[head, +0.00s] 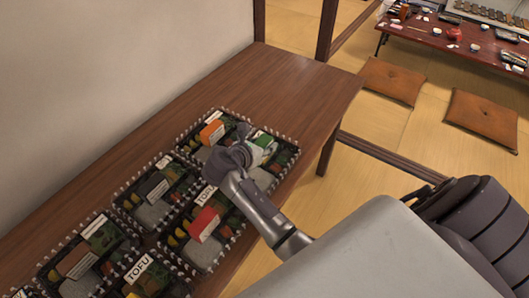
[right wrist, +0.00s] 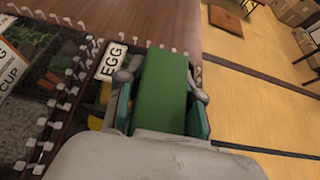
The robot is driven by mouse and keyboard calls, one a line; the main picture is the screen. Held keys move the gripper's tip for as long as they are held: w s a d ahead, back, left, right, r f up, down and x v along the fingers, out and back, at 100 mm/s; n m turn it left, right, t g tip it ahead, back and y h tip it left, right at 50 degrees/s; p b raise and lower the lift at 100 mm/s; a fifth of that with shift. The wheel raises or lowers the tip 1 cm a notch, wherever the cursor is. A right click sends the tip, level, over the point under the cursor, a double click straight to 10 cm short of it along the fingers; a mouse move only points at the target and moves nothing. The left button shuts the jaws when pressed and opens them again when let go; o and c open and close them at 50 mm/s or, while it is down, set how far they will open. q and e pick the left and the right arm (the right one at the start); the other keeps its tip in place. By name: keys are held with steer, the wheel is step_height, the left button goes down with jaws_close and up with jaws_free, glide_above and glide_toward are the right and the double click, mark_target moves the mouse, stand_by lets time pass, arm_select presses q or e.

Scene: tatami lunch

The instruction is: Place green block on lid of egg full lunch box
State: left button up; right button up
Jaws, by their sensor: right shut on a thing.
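The green block (right wrist: 162,90) sits between the fingers of my right gripper (right wrist: 162,95), which is shut on it. In the head view the green block (head: 263,140) shows as a small green patch at my right gripper (head: 256,148). The egg lunch box, with its white EGG label (right wrist: 111,61), lies under the gripper. In the head view its clear lid (head: 284,158) shows beside the gripper at the table's far right end. The gripper hides much of this box, and I cannot tell whether the block touches the lid. My left gripper is out of view.
Several other lunch boxes stand in rows on the wooden table (head: 290,85). One behind bears an orange block (head: 212,132); a nearer one bears a red block (head: 204,224). Bare table lies beyond the boxes. Cushions (head: 390,80) lie on the floor.

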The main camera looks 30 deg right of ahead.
step_height(320, 180, down, 4)
stand_by(0.4)
steer(key=o, duration=1.2)
steer(key=shift+c, duration=0.2)
steer(key=shift+r, duration=0.1)
